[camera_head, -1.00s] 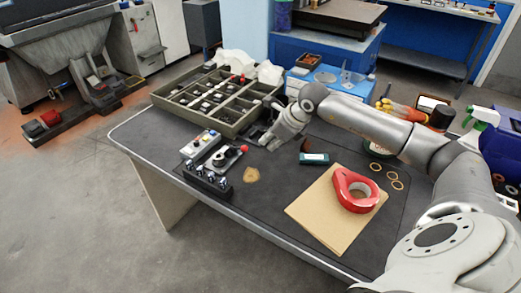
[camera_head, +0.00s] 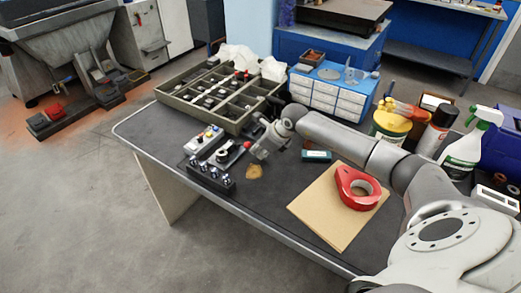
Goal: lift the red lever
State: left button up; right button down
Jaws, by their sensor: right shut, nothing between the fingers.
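The red lever shows as a red knob (camera_head: 247,145) at the right end of a small grey control box (camera_head: 222,156) near the bench's left front. My right gripper (camera_head: 254,153) is shut and empty. Its fingertips are right beside the red knob, on its right side. I cannot tell whether they touch it. The gripper hides part of the bench just right of the box. My left gripper is not in view.
A second box with buttons (camera_head: 203,138) and a black block with several metal knobs (camera_head: 208,177) stand close by. A divided tray (camera_head: 200,118) lies behind. A red tape dispenser (camera_head: 346,184) sits on brown paper (camera_head: 312,213) to the right.

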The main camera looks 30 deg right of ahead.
jog(key=shift+r, duration=0.1)
jog(key=shift+w+r+g, duration=0.1)
jog(key=shift+r+g, duration=0.1)
jog(key=shift+g, duration=0.2)
